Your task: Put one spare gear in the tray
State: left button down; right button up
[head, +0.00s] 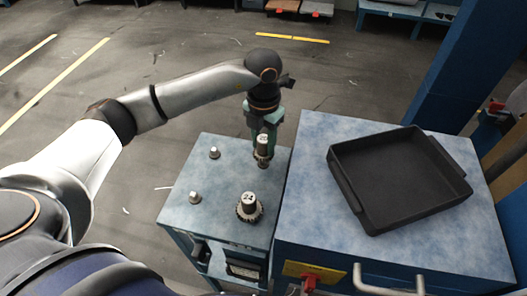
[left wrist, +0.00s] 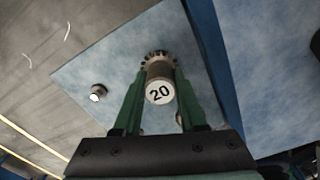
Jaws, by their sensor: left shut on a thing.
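My left gripper (head: 262,140) is shut on a spare gear (head: 263,148) with a grey hub and a white cap. A second, wider gear (head: 249,207) stands nearer the front of the stand. The black tray (head: 362,208) is empty, on the blue cabinet to the right. My right gripper is not in view.
Two bare pegs, one at the back (head: 214,153) and one at the left (head: 194,197), stick up from the stand. The cabinet top (head: 310,217) is clear around the tray. A blue post (head: 450,80) rises behind the cabinet at the right.

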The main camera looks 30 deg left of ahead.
pick_arm(q)
jog(key=shift+r, duration=0.45)
